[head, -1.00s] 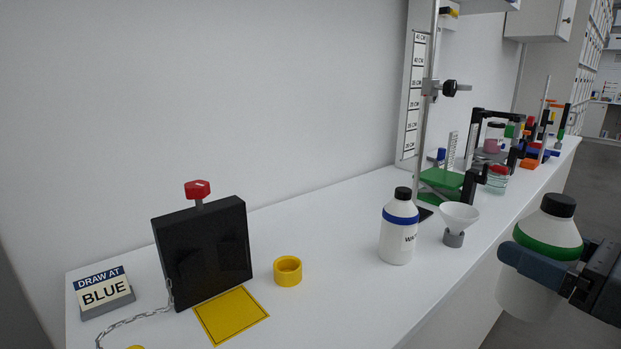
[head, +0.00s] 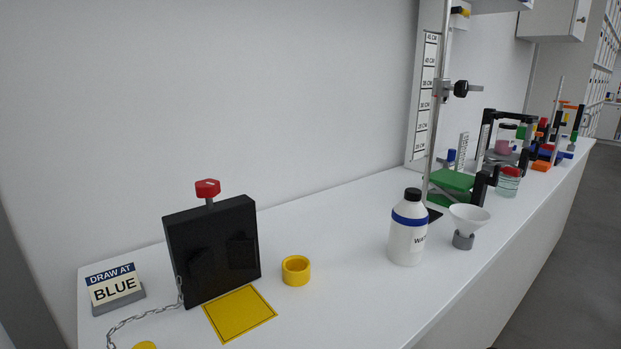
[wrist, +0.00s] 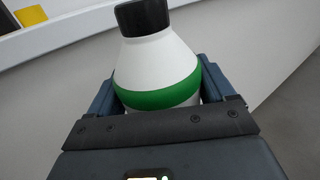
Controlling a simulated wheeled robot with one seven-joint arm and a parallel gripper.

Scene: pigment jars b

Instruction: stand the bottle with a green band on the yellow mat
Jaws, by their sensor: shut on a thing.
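The bottle with a green band (wrist: 158,72) is white with a black cap and fills the middle of the wrist view. My gripper (wrist: 155,95) is shut around it, one finger on each side, near the green band. The bottle's lower part is hidden behind the gripper. Neither the gripper nor this bottle shows in the head view now. The yellow mat (head: 239,314) lies flat and bare on the white bench, in front of a black upright panel. Part of a yellow item shows at the top left of the wrist view, but I cannot tell which.
A blue-banded white bottle (head: 408,228) stands beside a white funnel (head: 467,220). A yellow ring (head: 295,270) sits right of the mat. The black panel (head: 211,250) rises directly behind the mat, with a chain (head: 150,315) at its left. A "DRAW AT BLUE" sign (head: 115,288) stands further left.

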